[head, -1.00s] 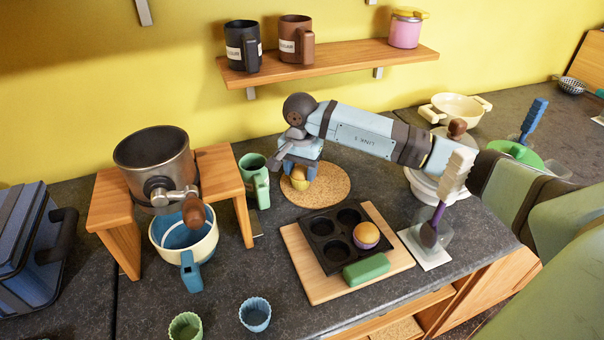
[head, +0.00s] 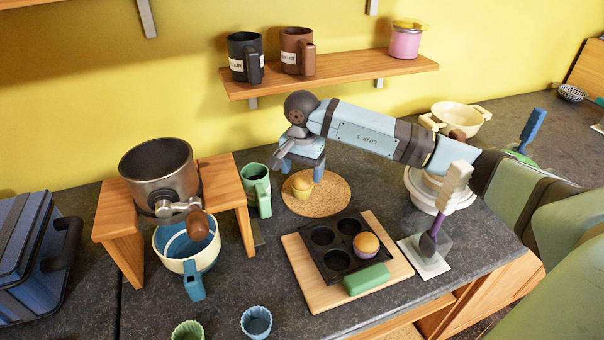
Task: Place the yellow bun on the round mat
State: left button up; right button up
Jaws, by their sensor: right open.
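The yellow bun (head: 301,190) stands on the left part of the round cork mat (head: 330,200), upright with its domed top up. My right gripper (head: 300,175) is open just above and around the bun, its fingers apart on either side. I see clear space between the bun and the right-hand finger; contact on the left side cannot be told. The arm comes in from the right over the mat and hides its back part. My left gripper is not in view.
A green mug (head: 257,190) stands just left of the mat. A muffin tin (head: 340,248) on a wooden board (head: 312,285) holds an orange-topped bun (head: 366,245), with a green block (head: 366,279) in front. A shelf (head: 330,76) with mugs hangs behind the arm.

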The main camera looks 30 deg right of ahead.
aim_at(302, 178)
notch_tip(302, 178, up, 9)
jog(key=p, duration=0.3)
dwell(0.4)
